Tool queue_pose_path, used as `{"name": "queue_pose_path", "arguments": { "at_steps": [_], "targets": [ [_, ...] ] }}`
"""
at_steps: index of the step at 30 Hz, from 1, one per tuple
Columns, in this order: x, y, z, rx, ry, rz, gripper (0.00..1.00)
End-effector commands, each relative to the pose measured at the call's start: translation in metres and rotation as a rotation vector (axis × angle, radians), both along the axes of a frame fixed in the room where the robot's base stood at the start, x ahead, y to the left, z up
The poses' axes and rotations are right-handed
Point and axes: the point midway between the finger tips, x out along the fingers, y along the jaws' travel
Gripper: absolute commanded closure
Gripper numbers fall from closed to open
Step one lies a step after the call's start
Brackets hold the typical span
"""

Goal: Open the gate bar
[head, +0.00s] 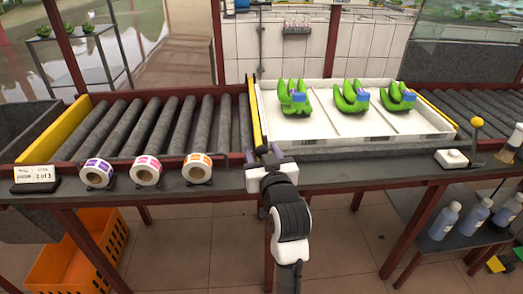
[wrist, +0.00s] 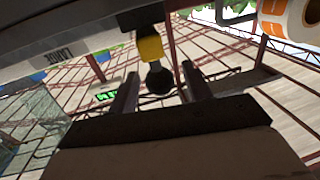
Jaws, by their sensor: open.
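The gate bar (head: 256,115) is a yellow bar with dark ends. It stands between the left rollers and the white tray in the head view, running from back to front. In the wrist view its yellow end (wrist: 151,48) shows with a dark round knob (wrist: 160,81) below it. My gripper (head: 263,156) is at the counter's front edge, at the near end of the bar. In the wrist view my gripper (wrist: 160,84) is open, with the knob between or just beyond its fingers. I cannot tell whether they touch. My gripper hides the bar's near end in the head view.
The white tray (head: 300,133) holds several green banana bunches with blue labels. Three label rolls (head: 146,171) stand left of my gripper on the counter edge. A white box with a yellow-knobbed lever (head: 453,158) is at right. Left rollers (head: 160,128) are empty.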

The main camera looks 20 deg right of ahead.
Motion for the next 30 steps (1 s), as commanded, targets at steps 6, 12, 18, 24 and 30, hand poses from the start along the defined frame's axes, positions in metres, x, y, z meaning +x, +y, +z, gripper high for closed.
{"name": "queue_pose_path", "arguments": {
  "at_steps": [6,12,18,24,30],
  "targets": [
    [0.0062,-0.0009,-0.0005,-0.001,0.0,0.0,0.51],
    [0.0059,-0.0008,-0.0007,0.0,0.0,0.0,0.56],
    [0.0057,-0.0008,-0.0007,0.0,0.0,0.0,0.82],
    [0.0057,-0.0007,-0.0007,0.0,0.0,0.0,1.0],
    [0.0057,-0.0014,0.0043,-0.001,0.0,0.0,1.0]
  ]
}}
